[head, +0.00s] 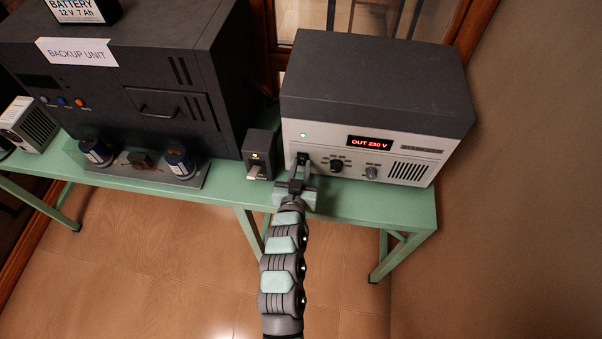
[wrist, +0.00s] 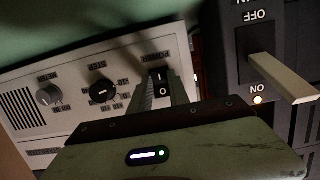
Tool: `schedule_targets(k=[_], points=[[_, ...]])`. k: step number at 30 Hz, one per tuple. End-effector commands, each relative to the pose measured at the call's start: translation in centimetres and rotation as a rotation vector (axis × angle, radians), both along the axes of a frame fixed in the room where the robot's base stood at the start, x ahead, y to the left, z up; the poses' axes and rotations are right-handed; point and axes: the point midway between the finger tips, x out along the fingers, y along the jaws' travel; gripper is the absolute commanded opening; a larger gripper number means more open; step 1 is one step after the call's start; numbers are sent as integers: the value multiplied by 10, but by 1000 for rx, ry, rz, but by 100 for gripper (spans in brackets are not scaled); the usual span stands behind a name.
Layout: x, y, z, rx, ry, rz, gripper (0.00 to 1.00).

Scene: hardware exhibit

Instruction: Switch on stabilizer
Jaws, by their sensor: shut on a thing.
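The stabilizer (head: 375,95) is a dark box with a pale front panel at the right end of the green bench.
Left of the stabilizer stands a dark breaker box (head: 262,150) with a pale lever (wrist: 283,78); an orange-white lamp glows beside its ON mark. Floor in front is clear.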

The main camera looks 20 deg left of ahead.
Motion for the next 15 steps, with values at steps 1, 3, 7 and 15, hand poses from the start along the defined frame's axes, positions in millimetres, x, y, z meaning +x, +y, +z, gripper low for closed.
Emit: schedule_targets(k=[1, 3, 7, 15], points=[[0, -1, -13, 9, -24, -2, 0], [0, -1, -15, 19, -59, -3, 0], [0, -1, -13, 32, -118, -2, 0], [0, 0, -7, 40, -157, -1, 0]])
